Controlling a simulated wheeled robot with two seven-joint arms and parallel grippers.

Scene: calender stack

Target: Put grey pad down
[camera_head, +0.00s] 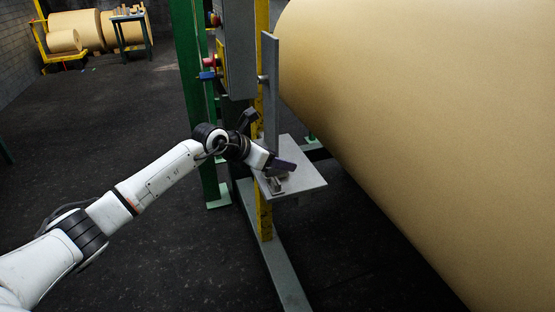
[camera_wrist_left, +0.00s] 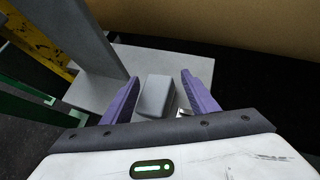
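The grey pad (camera_wrist_left: 155,96) is a small block in the left wrist view, lying between my left gripper's two purple fingers. It appears to rest on a light grey shelf plate (camera_wrist_left: 205,64). My left gripper (camera_wrist_left: 160,92) is open, with a visible gap between the pad and each finger. In the head view my left gripper (camera_head: 280,175) is low over the shelf plate (camera_head: 308,182), coming in from the left. The pad is hard to make out there because the gripper partly covers that spot. My right gripper is in neither view.
A grey upright plate (camera_head: 271,90) stands behind the shelf on a yellow post (camera_head: 264,215). A green post (camera_head: 189,80) and control box (camera_head: 237,50) are to the left. A huge brown paper roll (camera_head: 430,110) fills the right. The floor at left is clear.

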